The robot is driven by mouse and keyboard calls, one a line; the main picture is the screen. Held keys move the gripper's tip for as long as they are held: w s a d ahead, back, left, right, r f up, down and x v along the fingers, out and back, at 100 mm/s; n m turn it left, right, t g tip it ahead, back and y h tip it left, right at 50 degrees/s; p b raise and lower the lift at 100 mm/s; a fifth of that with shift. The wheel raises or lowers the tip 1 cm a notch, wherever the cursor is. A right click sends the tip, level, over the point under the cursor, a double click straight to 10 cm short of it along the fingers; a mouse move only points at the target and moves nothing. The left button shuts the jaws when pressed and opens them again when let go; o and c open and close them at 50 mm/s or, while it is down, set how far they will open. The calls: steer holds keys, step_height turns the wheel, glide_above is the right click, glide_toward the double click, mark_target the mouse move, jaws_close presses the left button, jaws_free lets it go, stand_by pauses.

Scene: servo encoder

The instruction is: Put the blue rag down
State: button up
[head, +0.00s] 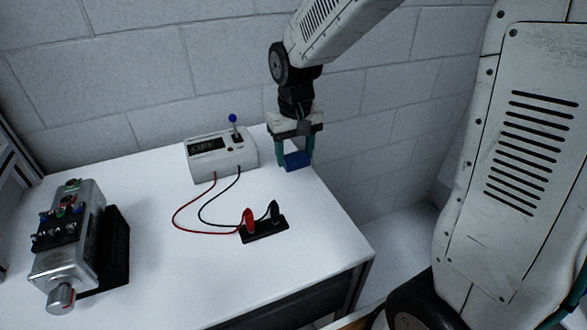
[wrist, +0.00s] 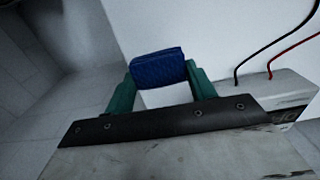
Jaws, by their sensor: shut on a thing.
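The blue rag (head: 295,161) is a small folded blue block between the green fingers of my gripper (head: 294,156) in the head view. In the wrist view the rag (wrist: 158,67) fills the space between the fingertips of my gripper (wrist: 160,78), which is shut on it. My gripper points down at the far right part of the white table (head: 170,270), near its right edge. The head view does not clearly show whether the rag touches the tabletop.
A grey meter box (head: 222,158) with a blue-knobbed lever stands left of my gripper. Red and black leads run from it to a black holder (head: 264,230). A silver servo motor (head: 75,235) sits at the left. The front middle of the table is clear.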

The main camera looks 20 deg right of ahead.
mark_target(295, 181)
steer(key=shift+f, duration=2.55)
steer(key=shift+f, duration=0.1)
steer(key=o, duration=1.1)
